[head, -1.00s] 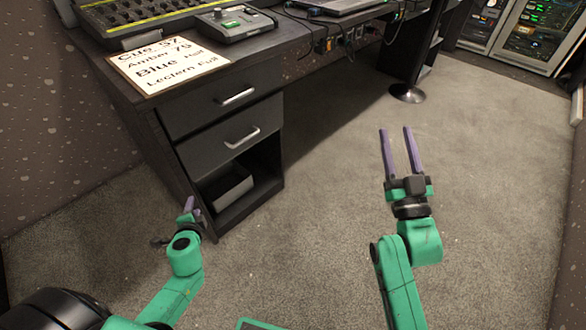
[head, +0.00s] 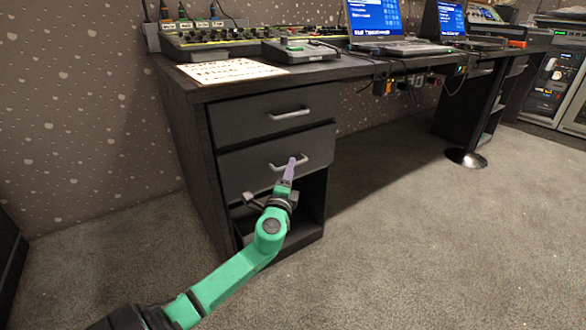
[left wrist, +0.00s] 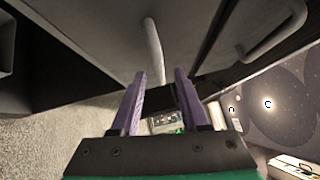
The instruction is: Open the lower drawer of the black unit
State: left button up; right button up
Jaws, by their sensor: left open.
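The black drawer unit (head: 228,215) stands under the left end of the desk. Its lower drawer (head: 240,165) looks shut, with a silver bar handle (head: 302,160). In the left wrist view, that handle (left wrist: 153,48) runs towards the gap between the purple fingertips. My left gripper (head: 291,166) is open in front of the lower drawer, its fingers at the handle and hiding part of it. In the left wrist view, the open gripper (left wrist: 160,76) shows one finger on either side of the handle's line; I cannot tell whether they touch it. My right gripper is out of view.
The upper drawer (head: 245,115) looks shut, with its own handle (head: 290,114). An open compartment is below the lower drawer. A paper sign (head: 232,71), lighting console (head: 205,42) and laptops are on the desk. Carpet (head: 400,240) to the right is clear.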

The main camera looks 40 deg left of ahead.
pick_arm(q)
jog(key=shift+b+x, duration=0.3)
jog(key=shift+x, duration=1.3)
grip_shut()
